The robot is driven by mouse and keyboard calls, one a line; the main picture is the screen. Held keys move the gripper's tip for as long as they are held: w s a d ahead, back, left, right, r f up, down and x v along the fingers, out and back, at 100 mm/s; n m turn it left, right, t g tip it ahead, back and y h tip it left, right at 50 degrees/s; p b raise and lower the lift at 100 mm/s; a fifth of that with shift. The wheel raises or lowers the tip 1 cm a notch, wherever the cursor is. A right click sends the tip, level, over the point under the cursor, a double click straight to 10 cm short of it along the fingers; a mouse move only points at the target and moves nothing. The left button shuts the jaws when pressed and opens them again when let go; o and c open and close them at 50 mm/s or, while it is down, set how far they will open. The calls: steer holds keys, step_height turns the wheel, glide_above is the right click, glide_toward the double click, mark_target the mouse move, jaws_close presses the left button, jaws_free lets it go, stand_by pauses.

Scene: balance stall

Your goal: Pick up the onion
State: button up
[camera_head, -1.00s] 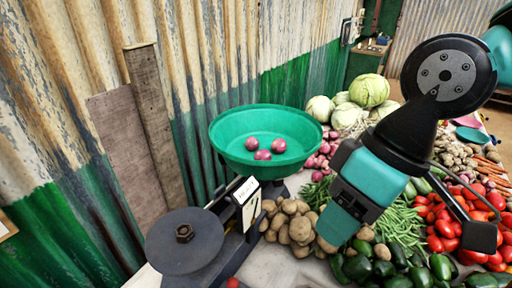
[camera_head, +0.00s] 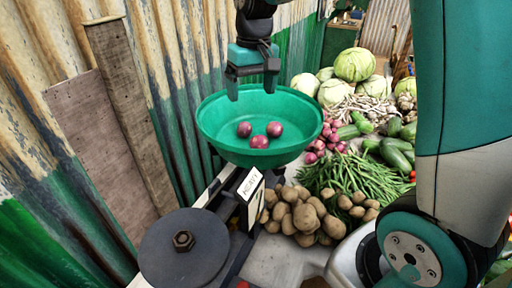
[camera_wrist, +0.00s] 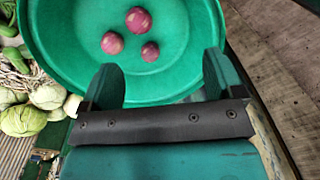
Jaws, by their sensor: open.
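Three purple-red onions lie apart in the green bowl (camera_head: 215,148) of the scale: a left onion (camera_head: 244,129), a right onion (camera_head: 274,129) and a front onion (camera_head: 259,142). My gripper (camera_head: 252,95) is above the back of the bowl, fingers pointing down, open and empty. In the wrist view the onions (camera_wrist: 138,20) show beyond the fingertips of my gripper (camera_wrist: 157,72), inside the bowl (camera_wrist: 70,60). The fingers touch no onion.
The scale's dark round plate (camera_head: 165,262) stands at the front left. Potatoes (camera_head: 305,215), green beans (camera_head: 350,178), more onions (camera_head: 326,138) and cabbages (camera_head: 355,65) lie right of the bowl. A corrugated wall (camera_head: 185,90) stands close on the left.

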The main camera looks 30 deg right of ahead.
steer(key=m, duration=0.2)
glide_above(258, 136)
step_height(258, 136, down, 3)
steer(key=shift+h, duration=0.3)
step_height(258, 136, down, 10)
steer(key=shift+d+r+p, duration=0.1)
steer(key=shift+d+p, duration=0.05)
steer(key=shift+p, duration=1)
steer(key=shift+f+p, duration=1.2)
steer(key=shift+f, duration=1.85)
steer(key=c, duration=1.1)
